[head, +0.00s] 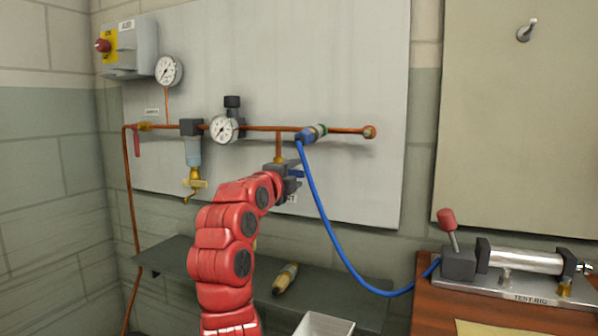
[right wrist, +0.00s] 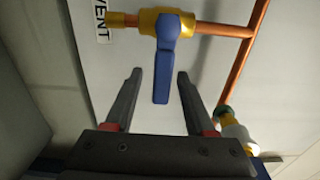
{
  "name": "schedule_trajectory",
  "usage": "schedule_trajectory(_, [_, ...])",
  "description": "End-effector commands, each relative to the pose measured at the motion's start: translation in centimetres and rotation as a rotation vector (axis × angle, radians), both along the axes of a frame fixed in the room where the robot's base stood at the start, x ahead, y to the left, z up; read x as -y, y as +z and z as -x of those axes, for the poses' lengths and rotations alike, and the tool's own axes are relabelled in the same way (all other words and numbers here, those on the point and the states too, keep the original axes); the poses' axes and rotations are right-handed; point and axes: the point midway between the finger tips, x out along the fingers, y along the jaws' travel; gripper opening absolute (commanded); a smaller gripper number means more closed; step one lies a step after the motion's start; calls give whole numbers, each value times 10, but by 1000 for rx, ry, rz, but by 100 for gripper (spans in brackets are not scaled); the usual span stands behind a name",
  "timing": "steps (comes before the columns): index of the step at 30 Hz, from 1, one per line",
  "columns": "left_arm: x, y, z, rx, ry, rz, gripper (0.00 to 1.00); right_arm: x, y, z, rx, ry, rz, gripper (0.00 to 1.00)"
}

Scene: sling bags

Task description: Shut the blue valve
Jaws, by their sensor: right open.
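The blue valve's handle (right wrist: 163,80) shows in the right wrist view, on a yellow brass body (right wrist: 174,22) in a copper branch pipe. The handle lies crosswise to that branch. In the head view, a small part of the blue handle (head: 297,174) shows beside my right gripper (head: 292,182), which hides most of the valve. In the right wrist view, my right gripper (right wrist: 159,74) is open, with one finger on each side of the handle's free end. Gaps show on both sides; depth is hard to judge. My left gripper is not in view.
A blue hose (head: 328,222) hangs right of my right arm, from the copper pipe (head: 345,131) to the test rig (head: 530,288). Gauges, a red lever (head: 137,142) and a regulator sit left. A dark shelf (head: 180,262) lies below, with a white bin (head: 323,325) in front.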

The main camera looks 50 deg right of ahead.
Motion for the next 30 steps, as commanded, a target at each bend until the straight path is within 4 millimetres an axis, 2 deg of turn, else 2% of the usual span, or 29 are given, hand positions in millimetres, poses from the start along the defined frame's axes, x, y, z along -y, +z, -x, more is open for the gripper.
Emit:
schedule_trajectory(9, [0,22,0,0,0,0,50,-82,5,21,1,7,5,55])
schedule_trajectory(15, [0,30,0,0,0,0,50,-121,2,33,0,5,2,55])
schedule_trajectory(21, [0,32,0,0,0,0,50,-139,1,40,2,1,0,55])
schedule_trajectory(30, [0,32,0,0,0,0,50,-141,0,41,1,1,0,55])
